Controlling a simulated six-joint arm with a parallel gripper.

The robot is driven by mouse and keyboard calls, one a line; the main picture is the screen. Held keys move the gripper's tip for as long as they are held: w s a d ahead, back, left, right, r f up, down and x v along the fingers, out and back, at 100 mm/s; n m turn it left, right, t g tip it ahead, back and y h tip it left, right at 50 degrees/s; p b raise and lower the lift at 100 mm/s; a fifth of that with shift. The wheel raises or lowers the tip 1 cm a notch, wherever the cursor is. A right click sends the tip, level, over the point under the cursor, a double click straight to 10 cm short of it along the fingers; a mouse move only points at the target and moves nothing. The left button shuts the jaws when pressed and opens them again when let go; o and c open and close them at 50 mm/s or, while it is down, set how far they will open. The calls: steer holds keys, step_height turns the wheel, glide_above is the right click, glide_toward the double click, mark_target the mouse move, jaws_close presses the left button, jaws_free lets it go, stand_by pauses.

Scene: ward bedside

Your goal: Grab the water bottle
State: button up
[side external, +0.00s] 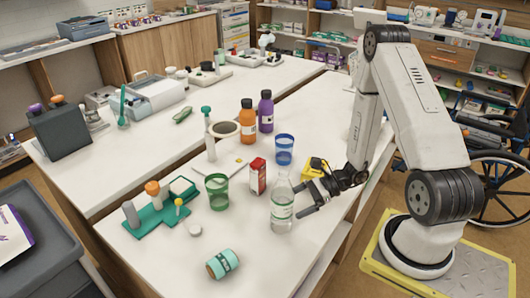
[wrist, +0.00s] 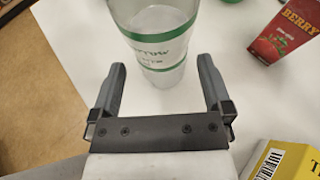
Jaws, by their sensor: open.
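The clear water bottle (side external: 282,205), with a green-and-white label, stands upright on the white table near its front edge. In the wrist view the bottle (wrist: 158,30) is at the top centre, in line with the gap between the two fingers; its top is cut off. My gripper (side external: 304,200) is open, low beside the bottle's right side in the side view. The wrist view also shows my gripper (wrist: 163,66), with nothing clamped in it. I cannot tell whether the fingertips reach past the bottle's near side.
A red berry carton (side external: 257,177) and a green cup (side external: 217,191) stand left of the bottle. A yellow box (side external: 313,168) sits close behind my gripper. A blue cup (side external: 284,149) stands farther back. A teal can (side external: 222,264) lies at the front.

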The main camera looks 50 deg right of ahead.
mark_target(284, 184)
steer(key=shift+x, duration=2.45)
steer(key=shift+f, duration=0.15)
steer(key=c, duration=1.3)
steer(key=shift+r, duration=0.4)
steer(key=shift+r, duration=4.45)
steer(key=shift+r, duration=0.15)
